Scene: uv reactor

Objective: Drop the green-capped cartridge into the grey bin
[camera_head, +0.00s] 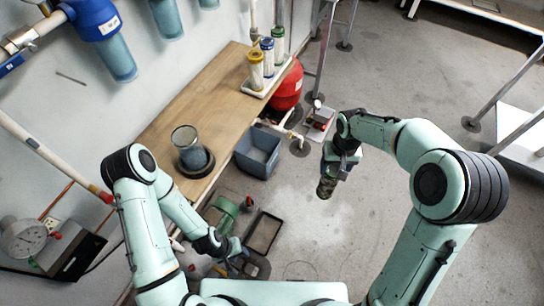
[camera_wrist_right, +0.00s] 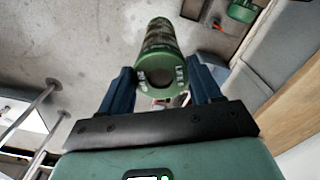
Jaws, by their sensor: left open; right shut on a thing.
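The green-capped cartridge (camera_head: 327,187) hangs from my right gripper (camera_head: 338,165) over open floor, right of the grey bin. In the right wrist view the cartridge (camera_wrist_right: 160,55) has a green end cap with a dark hole and a brownish, dirty body. The blue fingers of my right gripper (camera_wrist_right: 163,85) are closed on its sides. The grey bin (camera_head: 257,152) stands on the floor against the bench, its inside looking empty. The cartridge is apart from it. My left gripper (camera_head: 236,250) is open and low at the bottom centre, partly hard to make out.
A wooden bench (camera_head: 220,95) bears a clear housing (camera_head: 187,150) and a white tray (camera_head: 262,90) with yellow-, blue- and green-capped cartridges. A red tank (camera_head: 288,88) and pipes stand behind the bin. A dark tray (camera_head: 263,232) lies on the floor. Floor between cartridge and bin looks clear.

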